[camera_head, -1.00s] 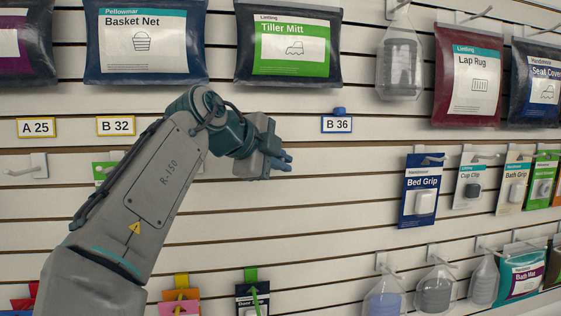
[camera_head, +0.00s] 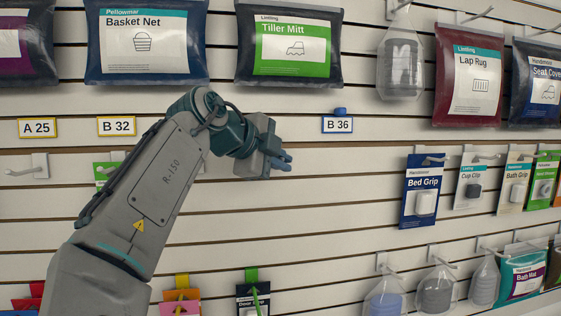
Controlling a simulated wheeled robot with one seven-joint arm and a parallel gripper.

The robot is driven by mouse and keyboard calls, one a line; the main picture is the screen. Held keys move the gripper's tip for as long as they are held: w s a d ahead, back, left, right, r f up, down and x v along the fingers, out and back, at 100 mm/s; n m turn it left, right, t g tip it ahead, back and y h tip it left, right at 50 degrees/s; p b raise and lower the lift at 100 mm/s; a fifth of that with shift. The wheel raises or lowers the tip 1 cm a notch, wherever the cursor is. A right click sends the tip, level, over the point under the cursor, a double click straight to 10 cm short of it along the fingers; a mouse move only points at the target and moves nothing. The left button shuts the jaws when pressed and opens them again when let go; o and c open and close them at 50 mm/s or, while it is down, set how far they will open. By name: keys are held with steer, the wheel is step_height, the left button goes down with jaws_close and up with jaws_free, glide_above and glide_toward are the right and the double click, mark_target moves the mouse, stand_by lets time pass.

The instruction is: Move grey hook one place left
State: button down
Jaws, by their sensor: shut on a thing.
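My gripper (camera_head: 282,161) is in front of the slatted wall, left of and below the B 36 label (camera_head: 337,125). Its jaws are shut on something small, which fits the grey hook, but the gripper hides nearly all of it. Bare slats show right of my gripper. On the same row, an empty pale hook (camera_head: 30,168) sits at far left below the A 25 label (camera_head: 37,127). A green pack (camera_head: 103,172) hangs below the B 32 label (camera_head: 116,126), partly behind my arm.
Basket Net (camera_head: 147,45) and Tiller Mitt (camera_head: 290,45) packs hang above my arm. Bed Grip (camera_head: 421,190) and Cup Clip (camera_head: 470,180) packs hang to the right. A dark pack (camera_head: 253,300) hangs below. The wall between my gripper and Bed Grip is clear.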

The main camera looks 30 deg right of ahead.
steer(key=shift+w+d, duration=0.2)
steer(key=shift+w, duration=0.65)
stand_by(1.1)
steer(key=shift+a+f, duration=0.1)
steer(key=shift+f, duration=0.4)
stand_by(1.5)
steer(key=c, duration=1.5)
jaws_free()
steer(key=shift+w, duration=0.25)
steer(key=shift+s, duration=0.15)
